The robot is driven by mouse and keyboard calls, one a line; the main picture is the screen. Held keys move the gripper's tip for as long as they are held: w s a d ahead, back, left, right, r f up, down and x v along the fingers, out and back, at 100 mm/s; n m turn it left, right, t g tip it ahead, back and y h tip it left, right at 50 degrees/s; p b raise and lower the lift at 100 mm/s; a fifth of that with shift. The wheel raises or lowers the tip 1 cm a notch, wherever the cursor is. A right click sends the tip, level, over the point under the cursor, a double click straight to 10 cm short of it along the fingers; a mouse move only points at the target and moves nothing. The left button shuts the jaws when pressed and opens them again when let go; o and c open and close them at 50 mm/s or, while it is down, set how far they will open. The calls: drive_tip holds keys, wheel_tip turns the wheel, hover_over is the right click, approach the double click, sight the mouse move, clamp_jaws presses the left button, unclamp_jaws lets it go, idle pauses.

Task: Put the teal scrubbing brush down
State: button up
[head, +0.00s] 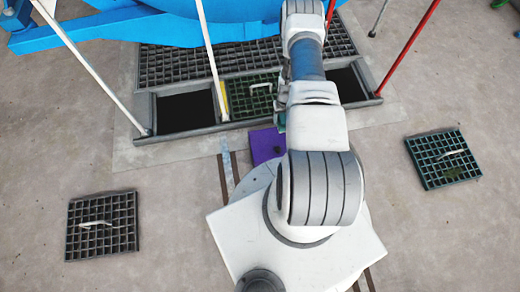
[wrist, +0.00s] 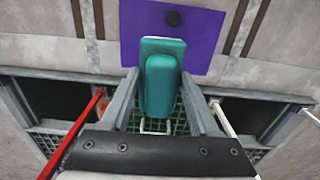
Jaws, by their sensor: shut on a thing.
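The teal scrubbing brush (wrist: 160,82) is held between the two grey fingers of my gripper (wrist: 163,92) in the wrist view. A lighter teal end of it lies toward the purple mat. In the head view only a small teal bit (head: 281,118) shows beside my arm, and my arm hides most of the gripper. The purple mat (wrist: 208,38) lies flat on the floor behind the brush in the wrist view; it also shows in the head view (head: 264,144), partly hidden by my arm. I cannot tell whether the brush touches anything below.
A green grate panel with a handle (head: 248,96) sits between two dark open pits (head: 185,112). Loose grate panels lie on the floor at left (head: 102,238) and right (head: 438,172). White poles (head: 212,62) and a red pole (head: 410,45) stand around the pit. Open floor lies at both sides.

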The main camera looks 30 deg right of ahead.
drive_tip(key=f, duration=0.1)
drive_tip(key=d+f, duration=0.1)
drive_tip(key=s+f+b, duration=0.1)
drive_tip(key=f, duration=0.1)
drive_tip(key=shift+d+f, duration=0.1)
drive_tip(key=shift+d, duration=0.2)
drive_tip(key=shift+a+f, duration=0.1)
drive_tip(key=shift+f, duration=0.25)
drive_tip(key=w+a+f+b, duration=0.1)
drive_tip(key=a+f, duration=0.1)
drive_tip(key=a, duration=0.1)
drive_tip(key=w+a+f+b, duration=0.1)
drive_tip(key=a+f, duration=0.1)
drive_tip(key=a, duration=0.2)
drive_tip(key=a+f+b, duration=0.1)
drive_tip(key=a+f, duration=0.1)
drive_tip(key=a, duration=0.1)
drive_tip(key=shift+w+a+f+b, duration=0.35)
drive_tip(key=shift+w+a, duration=0.05)
wheel_tip(320, 180, down, 4)
drive_tip(key=shift+f+b, duration=0.1)
drive_tip(key=shift+b, duration=0.95)
drive_tip(key=o, duration=1.2)
